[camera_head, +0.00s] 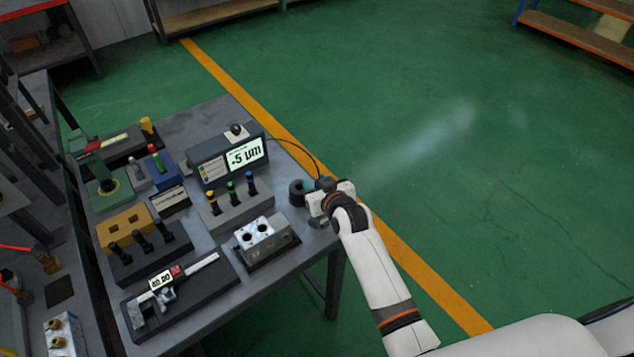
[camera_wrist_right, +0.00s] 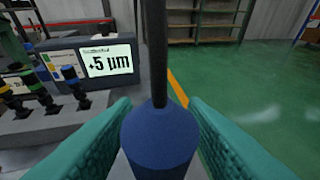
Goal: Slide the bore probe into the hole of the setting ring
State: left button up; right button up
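The setting ring (camera_head: 298,193) is a dark ring near the table's right edge in the head view. My right gripper (camera_head: 318,192) is right beside it, at the table edge. In the right wrist view my right gripper's teal fingers (camera_wrist_right: 160,135) are shut on the blue handle of the bore probe (camera_wrist_right: 160,145), with a black cable rising from its top. The probe's lower end is hidden, so I cannot tell whether it is inside the ring's hole. My left gripper is not in view.
The gauge display (camera_head: 228,158) reads +5 µm, and its cable arcs toward my right gripper. Open floor lies right.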

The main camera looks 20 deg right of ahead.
jog(key=shift+o, duration=0.4)
jog(key=shift+r, duration=0.15)
jog(key=b+v, duration=0.1)
jog(key=v, duration=1.1)
jog(key=s+f+g, duration=0.1)
jog(key=f, duration=0.4)
jog(key=s+f+g, duration=0.1)
jog(key=f, duration=0.4)
jog(key=f+g, duration=0.1)
jog(key=f, duration=0.4)
jog(key=shift+s+a+f, duration=0.1)
jog(key=shift+s+a, duration=0.2)
jog(key=shift+s, duration=0.1)
jog(key=s+d+f+g, duration=0.1)
jog(key=s+f+g, duration=0.2)
jog(key=s+f, duration=0.8)
jog(key=s+d+f+g, duration=0.1)
jog(key=s+f+g, duration=0.2)
jog(key=s+f, duration=0.85)
jog(key=s+d+f+g, duration=0.1)
jog(key=s+d+f, duration=0.1)
jog(key=s+f, duration=0.3)
jog(key=s+d+f+n+g+h, duration=0.1)
jog(key=s+f, duration=0.4)
jog(key=s, duration=0.6)
jog(key=shift+s+d+g+h, duration=0.3)
jog(key=shift+d+g, duration=0.2)
jog(key=shift+g, duration=0.2)
jog(key=shift+f, duration=0.15)
